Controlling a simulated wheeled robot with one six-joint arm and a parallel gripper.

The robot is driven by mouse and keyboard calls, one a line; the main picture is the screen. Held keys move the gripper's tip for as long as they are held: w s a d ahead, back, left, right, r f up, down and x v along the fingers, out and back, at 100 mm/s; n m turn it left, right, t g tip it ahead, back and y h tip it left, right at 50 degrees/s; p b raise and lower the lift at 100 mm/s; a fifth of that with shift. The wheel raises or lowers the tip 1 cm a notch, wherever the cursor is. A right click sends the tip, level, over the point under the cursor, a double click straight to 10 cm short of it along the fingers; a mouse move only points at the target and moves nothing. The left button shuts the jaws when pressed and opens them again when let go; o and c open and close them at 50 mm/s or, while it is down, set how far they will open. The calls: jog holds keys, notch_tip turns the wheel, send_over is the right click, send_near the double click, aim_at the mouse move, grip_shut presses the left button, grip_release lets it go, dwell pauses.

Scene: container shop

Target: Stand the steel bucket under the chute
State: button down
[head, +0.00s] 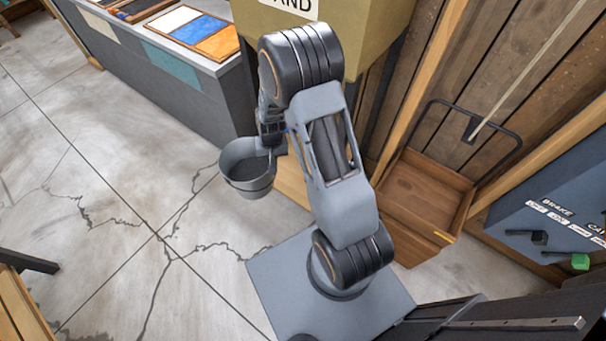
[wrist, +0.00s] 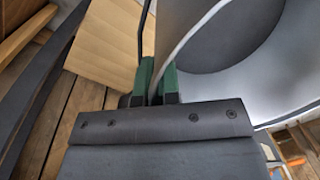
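The steel bucket (head: 248,172) is grey, open-topped and roughly upright in the head view, held off to the left of the hopper. My gripper (head: 270,143) is at its right rim. In the wrist view my gripper's green fingers (wrist: 157,82) are shut on the wall of the bucket (wrist: 235,50), with its inside opening to the right. An olive-yellow hopper (head: 385,38), its label partly cut off and ending in "AND", is at the top. The chute outlet cannot be made out; my arm covers the area below the hopper.
A pale wooden piece (head: 290,183) shows low behind my arm. A brown wooden cart (head: 425,195) stands right of it against the plank wall. A dark panel marked BRAKE (head: 550,215) is at right. A grey counter (head: 170,80) is upper left. The cracked concrete floor (head: 110,200) at left is mostly clear.

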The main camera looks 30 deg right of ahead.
jog(key=w+d+f+m+t+b, duration=0.1)
jog(key=d+f+m+b, duration=0.1)
jog(key=f+m+b, duration=0.65)
jog(key=w+d+f+m+b, duration=0.2)
jog(key=f+m+b, duration=0.2)
jog(key=f+b, duration=0.8)
jog(key=w+d+f+b, duration=0.3)
jog(key=d+f+b, duration=0.2)
jog(key=d+f, duration=0.1)
jog(key=w+d+f+b, duration=0.3)
jog(key=d+f+b, duration=0.3)
jog(key=shift+w+d+f+m+h, duration=0.2)
jog(key=shift+w+d+m+h, duration=0.1)
jog(key=shift+m+h, duration=0.15)
jog(key=c, duration=1.8)
grip_release()
jog(key=shift+f, duration=0.2)
jog(key=o, duration=0.5)
jog(key=shift+c, duration=0.2)
jog(key=shift+r, duration=0.1)
